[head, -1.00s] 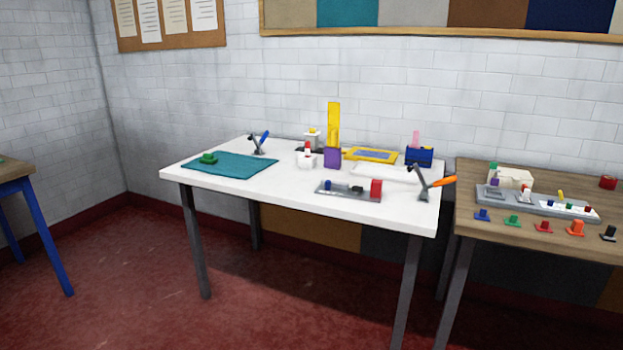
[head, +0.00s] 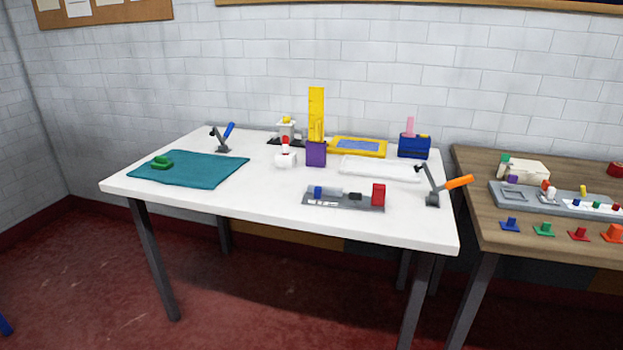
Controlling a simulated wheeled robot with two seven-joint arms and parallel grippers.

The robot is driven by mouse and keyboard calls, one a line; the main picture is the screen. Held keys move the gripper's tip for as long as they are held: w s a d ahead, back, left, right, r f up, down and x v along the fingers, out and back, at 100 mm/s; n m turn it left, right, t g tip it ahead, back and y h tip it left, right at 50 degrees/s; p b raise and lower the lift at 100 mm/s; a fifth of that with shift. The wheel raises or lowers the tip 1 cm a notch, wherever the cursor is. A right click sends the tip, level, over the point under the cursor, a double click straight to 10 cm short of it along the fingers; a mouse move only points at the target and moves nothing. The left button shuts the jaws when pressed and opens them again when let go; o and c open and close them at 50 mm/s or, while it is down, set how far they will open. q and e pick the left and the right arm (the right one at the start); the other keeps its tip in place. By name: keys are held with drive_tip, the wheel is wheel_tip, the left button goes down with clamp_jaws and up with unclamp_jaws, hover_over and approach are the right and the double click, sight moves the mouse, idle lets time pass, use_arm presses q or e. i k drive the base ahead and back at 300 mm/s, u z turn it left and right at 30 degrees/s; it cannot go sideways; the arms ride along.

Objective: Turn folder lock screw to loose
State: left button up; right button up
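A grey metal fixture (head: 343,204) lies near the front edge of the white table (head: 240,200). It carries a blue knob (head: 318,192), a dark piece (head: 354,196) and a red block (head: 378,194). It looks like the folder, but I cannot tell which part is the lock screw or how it is turned. Neither of my grippers is in view.
A clamp with an orange handle (head: 458,182) stands right of the fixture; a blue-handled clamp (head: 228,131) stands at the back left. A teal mat (head: 205,170) holds a green piece (head: 162,162). A purple holder (head: 316,154) stands behind. A wooden table (head: 490,232) adjoins on the right.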

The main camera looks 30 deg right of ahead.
sight(356, 197)
drive_tip(key=z, duration=0.35)
drive_tip(key=i, duration=1)
drive_tip(key=z, duration=0.65)
